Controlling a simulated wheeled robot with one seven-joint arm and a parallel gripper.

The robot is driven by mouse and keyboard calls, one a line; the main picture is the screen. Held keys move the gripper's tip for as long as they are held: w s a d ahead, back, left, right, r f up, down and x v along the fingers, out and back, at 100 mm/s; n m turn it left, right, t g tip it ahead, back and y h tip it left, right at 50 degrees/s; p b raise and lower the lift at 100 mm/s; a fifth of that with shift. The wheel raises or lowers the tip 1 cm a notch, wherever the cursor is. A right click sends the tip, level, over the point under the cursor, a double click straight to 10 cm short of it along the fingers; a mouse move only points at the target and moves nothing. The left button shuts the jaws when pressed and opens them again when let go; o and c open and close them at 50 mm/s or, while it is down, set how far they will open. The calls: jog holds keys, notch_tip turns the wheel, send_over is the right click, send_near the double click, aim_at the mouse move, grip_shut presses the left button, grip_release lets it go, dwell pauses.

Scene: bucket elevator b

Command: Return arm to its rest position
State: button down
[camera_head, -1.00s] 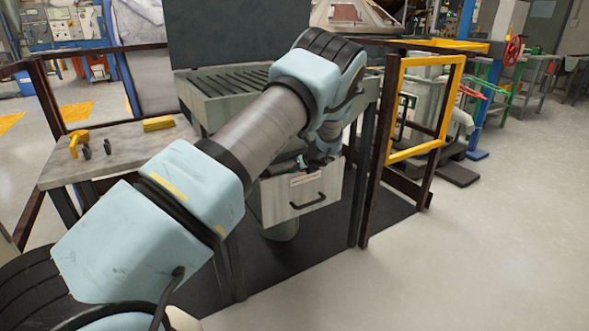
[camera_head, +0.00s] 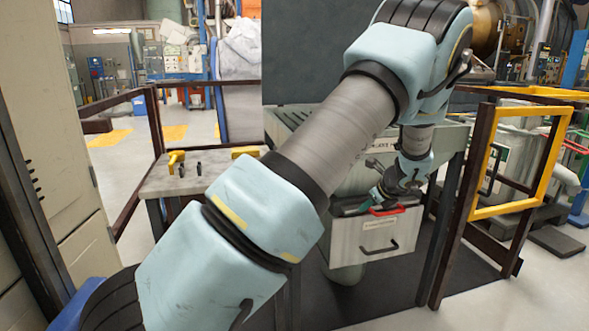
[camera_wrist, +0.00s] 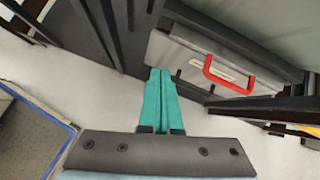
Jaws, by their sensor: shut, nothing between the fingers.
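My arm reaches across the head view from the lower left to the upper right, then bends down at its wrist. My gripper (camera_head: 388,199) hangs in front of the grey machine, near the top of its box with a black handle (camera_head: 378,244). In the wrist view my gripper's two teal fingers (camera_wrist: 160,90) lie together with nothing between them. They point over pale floor, to the left of a grey box with a red handle (camera_wrist: 228,76). The fingertips are small in the head view, and any gap to the box is hard to judge there.
A side table (camera_head: 180,183) with yellow items stands left of the machine. A yellow-framed gate (camera_head: 520,160) and dark posts stand to the right. A beige cabinet (camera_head: 60,130) fills the left edge. Dark matting lies below the machine, with open pale floor at the lower right.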

jog(key=s+a+r+n+g, duration=0.2)
jog(key=s+a+n, duration=0.2)
jog(key=a+n, duration=0.55)
jog(key=s+a+r+n+g, duration=0.3)
jog(key=s+a+n, duration=0.25)
jog(key=a, duration=0.75)
jog(key=s+a+r+n+g+h, duration=0.1)
jog(key=s+a+r+n+h, duration=0.2)
jog(key=s+a+n, duration=0.85)
notch_tip(320, 180, up, 12)
jog(key=s+d+n+p, duration=0.1)
jog(key=s+n+p, duration=0.1)
jog(key=p, duration=1)
jog(key=shift+s+d+f, duration=0.15)
jog(key=shift+s+d, duration=0.2)
